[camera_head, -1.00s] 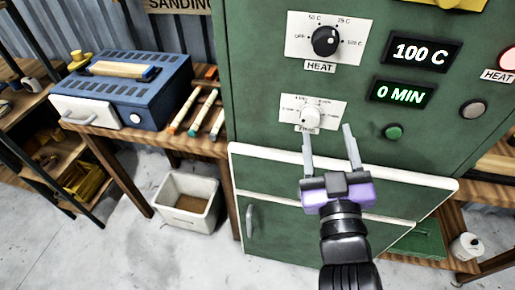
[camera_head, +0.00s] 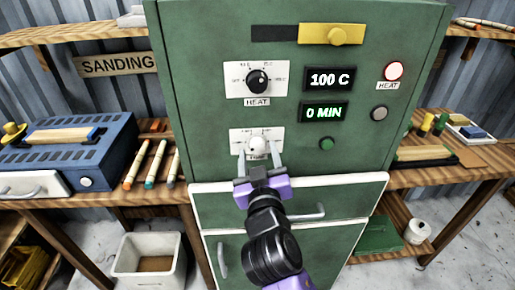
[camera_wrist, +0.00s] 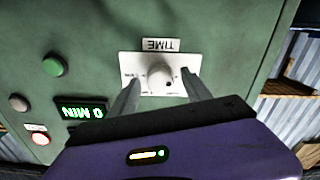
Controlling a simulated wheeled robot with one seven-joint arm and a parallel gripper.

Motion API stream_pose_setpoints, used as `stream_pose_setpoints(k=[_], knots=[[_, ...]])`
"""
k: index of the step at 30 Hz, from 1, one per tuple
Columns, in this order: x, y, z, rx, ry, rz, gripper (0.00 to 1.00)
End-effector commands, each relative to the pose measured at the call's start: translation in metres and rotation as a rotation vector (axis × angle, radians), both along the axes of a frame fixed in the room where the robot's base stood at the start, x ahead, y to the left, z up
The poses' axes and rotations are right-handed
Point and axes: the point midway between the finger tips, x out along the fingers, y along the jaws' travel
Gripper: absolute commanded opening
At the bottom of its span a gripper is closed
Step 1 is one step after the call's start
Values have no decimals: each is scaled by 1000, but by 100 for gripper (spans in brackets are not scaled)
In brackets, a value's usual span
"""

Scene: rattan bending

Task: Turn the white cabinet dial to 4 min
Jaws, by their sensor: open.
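The white dial (camera_head: 257,145) sits on a white plate on the front of the green cabinet (camera_head: 200,130). In the wrist view the dial (camera_wrist: 159,75) shows upside down, with the label TIME beside it. A green display (camera_head: 324,112) reads 0 MIN. My gripper (camera_head: 259,160) is open, with its fingers pointing at the dial. In the wrist view the fingertips (camera_wrist: 161,84) lie to either side of the dial; I cannot tell whether they touch it. The dial's small scale marks are too small to read.
A black HEAT dial (camera_head: 257,81) is above, with a 100 C display (camera_head: 329,79) beside it. A green button (camera_head: 327,143), a grey button (camera_head: 379,113) and a lit red HEAT lamp (camera_head: 394,71) are to the right. Drawer handles (camera_head: 306,214) stick out below.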

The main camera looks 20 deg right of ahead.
Motion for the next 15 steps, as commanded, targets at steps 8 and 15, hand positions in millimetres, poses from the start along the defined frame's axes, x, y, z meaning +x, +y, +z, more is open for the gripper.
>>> stream_pose_setpoints(k=[8, 15], knots=[[14, -5, 0, 0, 0, 0, 57], [14, -5, 0, 0, 0, 0, 47]])
